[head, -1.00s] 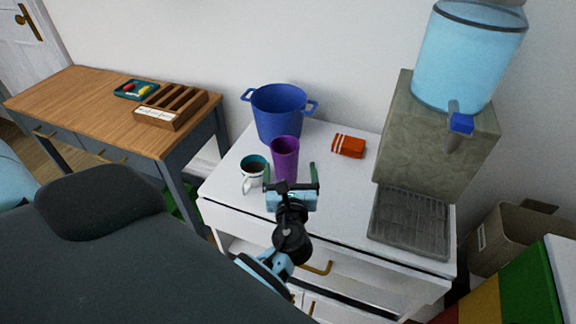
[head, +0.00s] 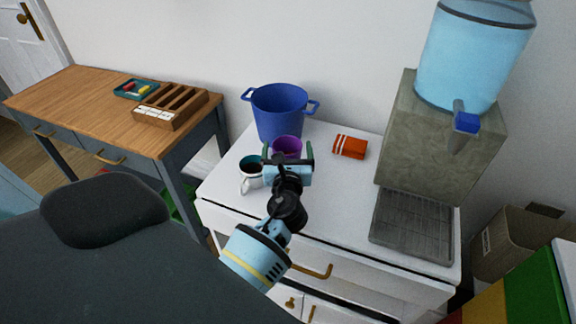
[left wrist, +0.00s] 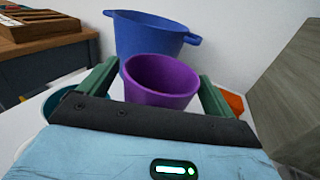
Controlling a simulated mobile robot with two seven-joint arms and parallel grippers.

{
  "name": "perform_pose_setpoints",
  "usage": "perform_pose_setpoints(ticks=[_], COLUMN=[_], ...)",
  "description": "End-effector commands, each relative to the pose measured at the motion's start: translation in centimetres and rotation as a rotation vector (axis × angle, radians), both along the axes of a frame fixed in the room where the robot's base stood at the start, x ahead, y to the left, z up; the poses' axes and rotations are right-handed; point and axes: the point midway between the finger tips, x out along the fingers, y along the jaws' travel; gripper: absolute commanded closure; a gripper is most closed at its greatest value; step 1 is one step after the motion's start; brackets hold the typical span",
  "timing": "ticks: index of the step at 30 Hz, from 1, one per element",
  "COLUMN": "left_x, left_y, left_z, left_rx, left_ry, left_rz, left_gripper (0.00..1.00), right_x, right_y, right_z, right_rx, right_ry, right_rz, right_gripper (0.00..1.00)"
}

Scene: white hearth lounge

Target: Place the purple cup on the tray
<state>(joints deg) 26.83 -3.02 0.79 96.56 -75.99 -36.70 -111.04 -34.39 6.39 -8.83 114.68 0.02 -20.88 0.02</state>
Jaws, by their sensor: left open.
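The purple cup (head: 287,145) stands on the white cabinet top (head: 340,200), in front of a blue pot. It also shows in the left wrist view (left wrist: 160,78). My left gripper (head: 287,154) is open, with one green finger on each side of the cup. Its hand hides the cup's lower part in the head view. A grey ridged tray (head: 412,226) lies at the right of the cabinet top, below the water dispenser. A small teal tray (head: 136,89) with small coloured items is on the wooden desk. My right gripper is not in view.
The blue pot (head: 279,115) stands close behind the cup. An orange box (head: 350,147) lies to the right. The dispenser (head: 440,140) rises above the grey tray. The cabinet top between cup and tray is clear.

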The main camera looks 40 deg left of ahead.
Motion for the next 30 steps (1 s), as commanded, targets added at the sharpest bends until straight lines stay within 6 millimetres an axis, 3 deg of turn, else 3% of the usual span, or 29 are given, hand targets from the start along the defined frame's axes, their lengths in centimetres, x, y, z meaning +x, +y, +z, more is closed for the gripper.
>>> perform_pose_setpoints(ticks=[3,17,30], left_x=[0.0,0.0,0.0], left_y=[0.0,0.0,0.0], left_z=[0.1,0.1,1.1], left_rx=[0.001,0.001,0.001], left_ry=[-0.001,-0.001,-0.003], left_rz=[0.000,0.000,0.000], left_gripper=[0.13,0.73,0.74], right_x=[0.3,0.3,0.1], right_y=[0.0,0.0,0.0], right_z=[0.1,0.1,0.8], right_rx=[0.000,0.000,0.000], right_ry=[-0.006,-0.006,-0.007], right_rz=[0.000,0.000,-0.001], right_gripper=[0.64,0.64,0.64])
